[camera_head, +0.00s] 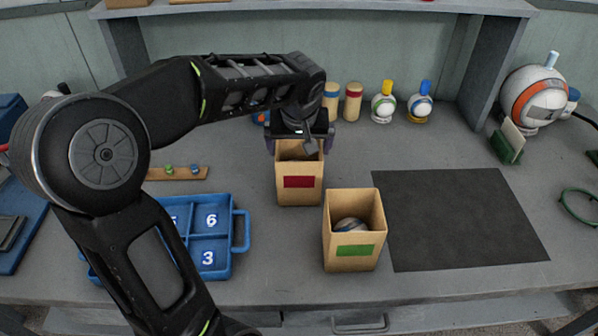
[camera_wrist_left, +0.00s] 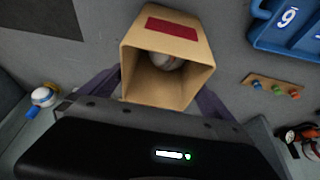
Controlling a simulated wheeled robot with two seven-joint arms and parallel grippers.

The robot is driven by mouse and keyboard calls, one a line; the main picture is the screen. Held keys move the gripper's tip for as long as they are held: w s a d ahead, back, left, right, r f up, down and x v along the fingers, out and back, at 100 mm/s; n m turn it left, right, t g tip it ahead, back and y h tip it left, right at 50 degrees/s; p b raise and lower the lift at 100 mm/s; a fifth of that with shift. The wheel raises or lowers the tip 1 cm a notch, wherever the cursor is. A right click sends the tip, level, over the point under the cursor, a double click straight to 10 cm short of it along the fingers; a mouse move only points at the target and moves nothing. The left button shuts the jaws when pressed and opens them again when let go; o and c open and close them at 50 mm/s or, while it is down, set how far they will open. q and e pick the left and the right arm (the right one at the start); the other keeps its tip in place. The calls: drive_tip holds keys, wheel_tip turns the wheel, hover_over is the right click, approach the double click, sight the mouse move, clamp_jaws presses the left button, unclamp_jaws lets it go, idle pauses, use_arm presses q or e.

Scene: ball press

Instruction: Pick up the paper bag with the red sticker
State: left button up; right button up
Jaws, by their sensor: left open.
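The paper bag with the red sticker (camera_head: 299,186) stands upright on the table, its red sticker on the front face. In the left wrist view this bag (camera_wrist_left: 159,75) shows its open mouth, with a pale ball (camera_wrist_left: 165,62) inside. My left gripper (camera_head: 300,145) is over the bag's far top edge, open, with one finger to each side of the bag. Whether the fingers touch it I cannot tell. A second paper bag, with a green sticker (camera_head: 353,251), stands nearer and to the right, with a ball (camera_head: 350,225) inside. My right gripper is not in view.
A blue numbered tray (camera_head: 241,232) lies left of the bags, partly behind my arm. A dark mat (camera_head: 455,222) lies empty to the right. Small bottles (camera_head: 383,108) and a large round ball-like device (camera_head: 535,98) stand at the back. A wooden strip with pegs (camera_head: 178,174) lies left.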

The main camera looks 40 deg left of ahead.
sight(299, 154)
use_arm(q)
drive_tip(key=x, duration=0.3)
drive_tip(key=shift+f, duration=0.25)
drive_tip(key=shift+f+b, duration=0.2)
drive_tip(key=shift+b, duration=0.2)
idle(0.7)
drive_tip(key=shift+c, duration=0.4)
drive_tip(key=c, duration=1.3)
drive_tip(key=shift+r+p, duration=0.55)
wheel_tip(299, 154, up, 9)
drive_tip(key=shift+r, duration=0.2)
